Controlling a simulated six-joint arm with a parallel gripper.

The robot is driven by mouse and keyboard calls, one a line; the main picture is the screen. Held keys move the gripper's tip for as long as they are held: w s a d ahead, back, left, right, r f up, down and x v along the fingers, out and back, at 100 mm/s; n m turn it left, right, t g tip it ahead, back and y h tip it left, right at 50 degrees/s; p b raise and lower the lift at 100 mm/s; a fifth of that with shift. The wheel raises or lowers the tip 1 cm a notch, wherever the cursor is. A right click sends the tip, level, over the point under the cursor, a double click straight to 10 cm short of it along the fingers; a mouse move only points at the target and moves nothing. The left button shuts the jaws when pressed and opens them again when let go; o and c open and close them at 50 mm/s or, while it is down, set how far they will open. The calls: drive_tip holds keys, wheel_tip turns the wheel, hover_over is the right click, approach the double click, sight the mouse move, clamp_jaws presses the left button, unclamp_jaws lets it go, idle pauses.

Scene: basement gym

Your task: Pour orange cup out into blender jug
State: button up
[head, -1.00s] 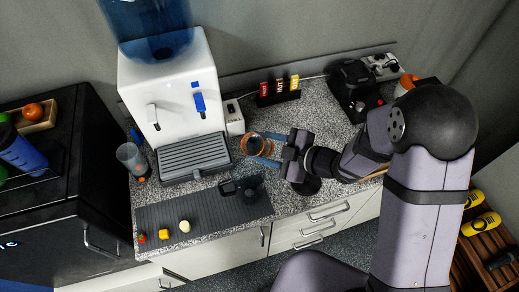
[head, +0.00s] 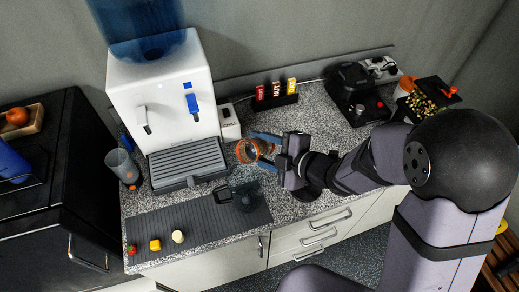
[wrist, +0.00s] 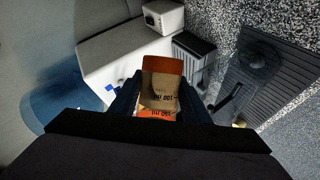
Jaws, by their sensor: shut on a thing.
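The orange cup (head: 247,151) is a see-through measuring cup with an orange rim. My gripper (head: 268,148) is shut on it and holds it above the counter, in front of the white dispenser; it looks tilted, with its rim to the left. In the wrist view the cup (wrist: 161,88) sits between the fingers, with an orange band and "100 ml" marks; I cannot tell its contents. The dark see-through jug with a handle, likely the blender jug (head: 246,197), stands on the ribbed mat, below and apart from the cup. It also shows in the wrist view (wrist: 260,60).
The white water dispenser (head: 168,90) stands behind, with a grey drip tray (head: 187,160). A grey tumbler (head: 123,167) is at left. A strawberry, a yellow cube and a pale ball lie on the mat (head: 215,222). Packets (head: 276,92) and a black appliance (head: 355,95) stand behind.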

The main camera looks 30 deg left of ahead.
drive_tip(key=shift+f+n+t+b, duration=0.4)
drive_tip(key=shift+n+t+b, duration=0.55)
drive_tip(key=shift+b, duration=1.95)
drive_tip(key=shift+s+f+n+t+b, duration=0.15)
drive_tip(key=shift+n+t+b, duration=0.35)
drive_tip(key=shift+b, duration=1.45)
drive_tip(key=shift+f+n+t+b, duration=0.2)
drive_tip(key=shift+n+b, duration=0.35)
drive_tip(key=shift+b, duration=1.4)
drive_tip(key=shift+m+t+h, duration=0.6)
drive_tip(key=shift+m+t, duration=0.15)
drive_tip(key=shift+m, duration=0.05)
drive_tip(key=w+d+f, duration=0.3)
drive_tip(key=d+f, duration=0.1)
drive_tip(key=d, duration=0.4)
drive_tip(key=w+d+f+p, duration=0.1)
drive_tip(key=w+d+f, duration=0.3)
drive_tip(key=d, duration=0.5)
drive_tip(key=w+d+f+p, duration=0.1)
drive_tip(key=w+d+f, duration=0.3)
drive_tip(key=d, duration=0.5)
drive_tip(key=shift+w+f, duration=0.2)
drive_tip(key=s+d+f, duration=0.3)
drive_tip(key=s+d, duration=0.1)
drive_tip(key=d, duration=0.5)
wheel_tip(320, 180, down, 7)
drive_tip(key=s+b, duration=0.2)
drive_tip(key=shift+s+d+f, duration=0.2)
drive_tip(key=shift+d, duration=0.2)
